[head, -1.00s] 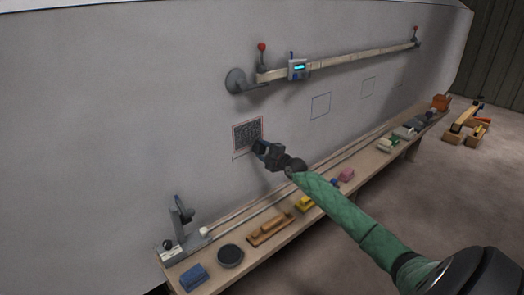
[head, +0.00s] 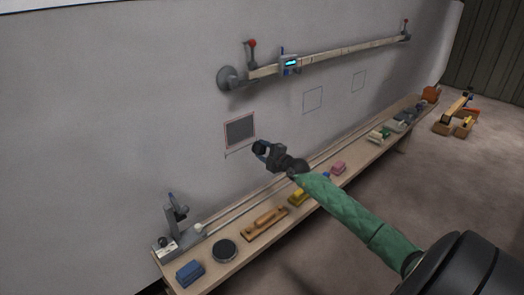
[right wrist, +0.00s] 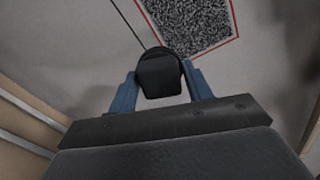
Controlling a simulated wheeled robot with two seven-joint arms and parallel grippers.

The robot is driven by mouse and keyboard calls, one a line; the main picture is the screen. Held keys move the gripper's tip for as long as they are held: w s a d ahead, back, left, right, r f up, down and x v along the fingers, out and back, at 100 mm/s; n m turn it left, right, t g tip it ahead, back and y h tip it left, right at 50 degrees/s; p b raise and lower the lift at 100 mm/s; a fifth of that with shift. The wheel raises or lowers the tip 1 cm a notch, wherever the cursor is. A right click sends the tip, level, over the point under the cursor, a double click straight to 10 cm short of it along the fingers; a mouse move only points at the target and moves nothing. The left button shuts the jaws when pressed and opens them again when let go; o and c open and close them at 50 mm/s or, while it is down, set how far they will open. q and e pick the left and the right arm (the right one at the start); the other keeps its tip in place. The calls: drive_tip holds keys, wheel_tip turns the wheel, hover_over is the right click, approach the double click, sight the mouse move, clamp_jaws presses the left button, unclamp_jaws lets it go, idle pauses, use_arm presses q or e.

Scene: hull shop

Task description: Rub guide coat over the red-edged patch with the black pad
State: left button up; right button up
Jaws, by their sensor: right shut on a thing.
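The red-edged patch (head: 240,130) is a square on the pale hull wall, covered in dark grey. In the right wrist view the patch (right wrist: 192,22) shows dark speckle inside a red outline. My right gripper (head: 263,149) is shut on the black pad (right wrist: 160,74), which sits between its blue fingers. In the head view the black pad (head: 258,147) is just off the patch's lower right corner. I cannot tell whether the pad touches the wall. My left gripper is out of view.
A wooden bench (head: 212,266) runs along the wall below, with a blue block (head: 189,272), a round dark disc (head: 224,250) and a wooden sanding block (head: 265,224). A long batten (head: 340,56) with a small display (head: 290,63) is mounted above. Fainter outlined squares (head: 312,99) lie to the right.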

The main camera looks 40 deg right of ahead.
drive_tip(key=shift+s+d+r+p, duration=0.1)
drive_tip(key=shift+s+p, duration=0.35)
drive_tip(key=shift+s, duration=2.05)
drive_tip(key=shift+s+d, duration=0.1)
drive_tip(key=shift+s+d+p, duration=0.1)
drive_tip(key=shift+s+p, duration=0.45)
drive_tip(key=shift+s, duration=1.35)
